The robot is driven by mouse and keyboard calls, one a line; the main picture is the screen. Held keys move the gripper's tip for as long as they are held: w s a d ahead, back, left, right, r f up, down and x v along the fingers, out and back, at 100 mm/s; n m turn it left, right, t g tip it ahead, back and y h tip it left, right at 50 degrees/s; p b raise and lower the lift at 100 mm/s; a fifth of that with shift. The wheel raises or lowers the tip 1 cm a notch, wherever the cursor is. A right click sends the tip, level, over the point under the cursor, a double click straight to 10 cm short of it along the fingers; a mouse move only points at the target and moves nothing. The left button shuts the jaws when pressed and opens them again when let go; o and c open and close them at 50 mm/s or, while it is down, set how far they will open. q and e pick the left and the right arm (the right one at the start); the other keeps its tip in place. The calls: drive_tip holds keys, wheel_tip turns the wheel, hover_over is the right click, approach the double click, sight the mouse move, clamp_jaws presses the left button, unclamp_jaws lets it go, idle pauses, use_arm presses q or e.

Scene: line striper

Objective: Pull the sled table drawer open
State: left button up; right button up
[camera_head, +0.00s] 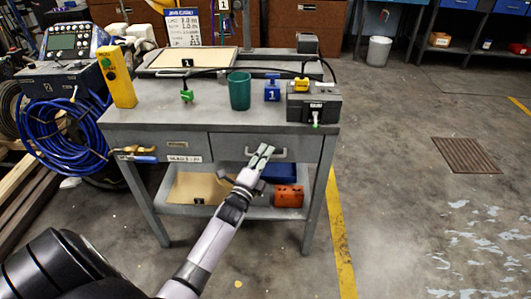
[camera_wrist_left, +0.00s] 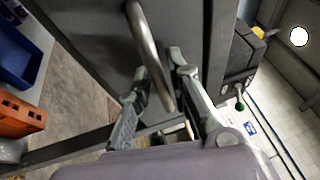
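The grey sled table (camera_head: 215,125) stands ahead with two drawers side by side under its top. The right drawer (camera_head: 228,147) looks flush with the table front, and its pale bar handle (camera_head: 280,154) is partly covered by my left gripper (camera_head: 264,153). In the left wrist view, the curved metal handle (camera_wrist_left: 143,35) runs down between the two fingers of my left gripper (camera_wrist_left: 160,72). The fingers are parted, one on each side of the bar, with some gap visible. The left drawer (camera_head: 170,144) is shut. My right gripper is not in view.
The tabletop holds a green cup (camera_head: 239,91), a blue block (camera_head: 272,89), a yellow pendant (camera_head: 117,77) and a grey box (camera_head: 314,104). The lower shelf holds an orange block (camera_head: 289,196) and blue bin (camera_head: 279,173). Floor to the right is clear.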

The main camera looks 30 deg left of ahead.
use_arm(q)
drive_tip(key=shift+c, duration=0.6)
clamp_jaws()
